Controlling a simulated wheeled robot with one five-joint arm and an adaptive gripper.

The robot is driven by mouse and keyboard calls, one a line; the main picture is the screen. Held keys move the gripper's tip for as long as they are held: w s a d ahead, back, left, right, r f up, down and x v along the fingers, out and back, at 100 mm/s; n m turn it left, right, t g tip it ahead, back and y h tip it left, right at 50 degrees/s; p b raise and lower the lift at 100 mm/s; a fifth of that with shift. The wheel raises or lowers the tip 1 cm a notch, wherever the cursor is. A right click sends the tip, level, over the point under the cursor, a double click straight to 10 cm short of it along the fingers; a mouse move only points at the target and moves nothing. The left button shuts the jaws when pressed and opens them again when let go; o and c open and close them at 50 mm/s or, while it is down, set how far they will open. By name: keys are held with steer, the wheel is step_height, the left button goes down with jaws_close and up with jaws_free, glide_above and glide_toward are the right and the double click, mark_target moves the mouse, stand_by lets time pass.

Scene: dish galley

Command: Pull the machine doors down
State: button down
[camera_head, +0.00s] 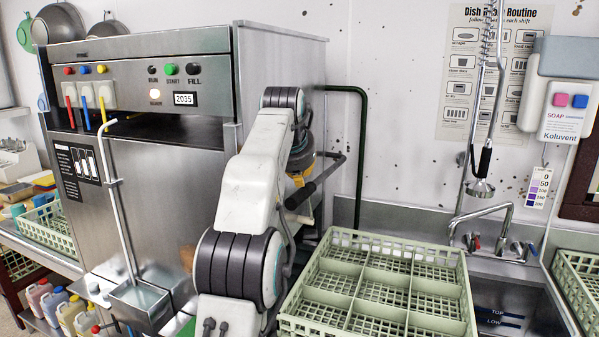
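The steel dish machine (285,75) stands at left, with a control panel across its upper front. Below the panel is a dark gap, then a flat steel front (165,185). A dark bar handle (325,172) sticks out low beside the machine's right side, partly hidden by my arm. My arm rises in front of the machine's right corner and bends down behind its own white link, close to the handle. My gripper's fingers are hidden there. I cannot tell whether they touch the handle or are open or shut.
A pale green dish rack (468,290) with empty compartments sits right of my arm. Beyond it are a sink with a tap (508,215) and a hanging spray hose (485,150). A white pipe (112,180) stands before the machine. Bottles (70,310) stand at lower left.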

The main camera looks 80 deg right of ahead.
steer(key=shift+w+a+f+b, duration=0.15)
steer(key=shift+f+b, duration=0.15)
steer(key=shift+f, duration=0.25)
steer(key=shift+w+d+f+b, duration=0.1)
steer(key=shift+f+b, duration=0.2)
steer(key=shift+f, duration=0.25)
steer(key=shift+a+f, duration=0.1)
steer(key=shift+f, duration=0.15)
step_height(320, 180, down, 28)
steer(key=d+b, duration=0.2)
steer(key=b, duration=1.9)
steer(key=shift+s+d+b, duration=0.35)
steer(key=shift+f, duration=0.15)
